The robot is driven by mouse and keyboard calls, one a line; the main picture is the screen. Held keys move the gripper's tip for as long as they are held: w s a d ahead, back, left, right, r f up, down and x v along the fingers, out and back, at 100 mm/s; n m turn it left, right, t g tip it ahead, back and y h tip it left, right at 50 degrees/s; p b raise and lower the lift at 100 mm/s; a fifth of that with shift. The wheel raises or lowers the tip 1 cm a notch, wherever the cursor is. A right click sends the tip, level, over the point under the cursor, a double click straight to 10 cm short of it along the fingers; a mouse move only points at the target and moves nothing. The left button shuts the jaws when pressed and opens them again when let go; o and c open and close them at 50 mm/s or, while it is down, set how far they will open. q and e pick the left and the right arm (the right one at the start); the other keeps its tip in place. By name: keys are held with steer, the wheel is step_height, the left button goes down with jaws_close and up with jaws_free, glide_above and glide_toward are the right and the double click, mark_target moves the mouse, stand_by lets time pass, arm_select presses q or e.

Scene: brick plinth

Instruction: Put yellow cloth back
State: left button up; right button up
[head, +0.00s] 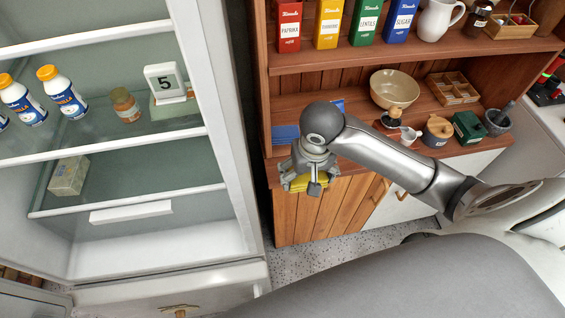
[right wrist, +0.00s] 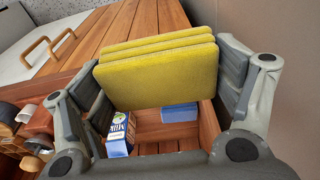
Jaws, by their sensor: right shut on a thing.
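The yellow cloth (right wrist: 160,72), folded in several layers, is gripped between both fingers of my right gripper (right wrist: 165,90) in the right wrist view. In the head view the yellow cloth (head: 312,183) shows under my right gripper (head: 310,178), at the front left edge of the wooden counter. The gripper hides part of the cloth there. My left gripper is not in view.
A blue folded thing (head: 286,134) lies on the counter behind my gripper; it also shows in the right wrist view (right wrist: 180,112), near a milk carton (right wrist: 120,135). An open fridge (head: 225,120) stands left. A bowl (head: 394,90) and jars crowd the counter's right.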

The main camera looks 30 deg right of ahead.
steer(key=w+d+f, duration=0.1)
steer(key=w+f, duration=0.2)
steer(key=w, duration=0.1)
steer(key=w+f, duration=0.3)
steer(key=w, duration=0.1)
steer(key=w+d+f, duration=0.1)
steer(key=w+f, duration=0.2)
steer(key=w, duration=0.1)
steer(key=shift+w+d+p, duration=0.3)
steer(key=shift+w+p, duration=0.05)
steer(key=shift+p, duration=0.05)
steer(key=shift+w+f, duration=0.2)
steer(key=shift+f, duration=0.05)
steer(key=shift+w+d+f, duration=0.1)
steer(key=shift+w+f, duration=0.05)
steer(key=shift+f, duration=1.55)
steer(key=shift+f, duration=0.15)
steer(key=o, duration=0.8)
steer(key=r, duration=0.4)
steer(key=s+r, duration=0.1)
steer(key=r, duration=0.7)
steer(key=shift+s+a+r, duration=0.15)
steer(key=shift+s+a, duration=0.1)
steer(key=shift+s, duration=0.1)
